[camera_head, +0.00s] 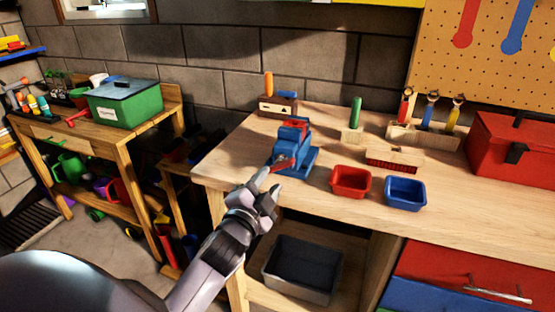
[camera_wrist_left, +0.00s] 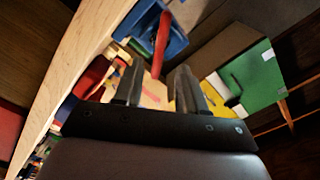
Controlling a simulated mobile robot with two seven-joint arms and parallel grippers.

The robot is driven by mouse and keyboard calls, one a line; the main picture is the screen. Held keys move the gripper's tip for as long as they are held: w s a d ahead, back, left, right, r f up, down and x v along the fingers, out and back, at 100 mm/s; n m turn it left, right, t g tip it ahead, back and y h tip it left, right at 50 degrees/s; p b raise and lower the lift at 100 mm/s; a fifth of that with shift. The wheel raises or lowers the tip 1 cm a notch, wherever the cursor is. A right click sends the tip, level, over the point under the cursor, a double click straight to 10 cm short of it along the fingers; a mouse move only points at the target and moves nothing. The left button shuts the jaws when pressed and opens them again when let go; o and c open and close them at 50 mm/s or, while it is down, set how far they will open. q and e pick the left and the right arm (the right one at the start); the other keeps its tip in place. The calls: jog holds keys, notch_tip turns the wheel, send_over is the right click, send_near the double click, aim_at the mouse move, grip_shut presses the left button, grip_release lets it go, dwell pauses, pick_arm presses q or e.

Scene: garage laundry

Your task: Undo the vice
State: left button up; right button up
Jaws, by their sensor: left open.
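A blue vice (camera_head: 294,148) stands on the left end of the wooden workbench (camera_head: 455,210), near the front edge. Its red handle (camera_head: 281,164) sticks out toward the front left. My left gripper (camera_head: 264,186) is open just in front of the vice, close to the handle. In the left wrist view the vice (camera_wrist_left: 150,22) is at the top and the red handle (camera_wrist_left: 161,45) points down to the gap between the open fingers (camera_wrist_left: 159,68). I cannot tell whether the fingers touch it. My right gripper is out of view.
A red bin (camera_head: 350,182) and a blue bin (camera_head: 405,191) stand right of the vice. Behind are a wooden block with an orange handle (camera_head: 269,84), a green-handled tool (camera_head: 355,112) and a brush (camera_head: 394,158). A red toolbox (camera_head: 515,145) is at the right.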

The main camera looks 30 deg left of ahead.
aim_at(277, 169)
pick_arm(q)
jog(key=shift+x, duration=3.65)
jog(key=shift+f, duration=0.1)
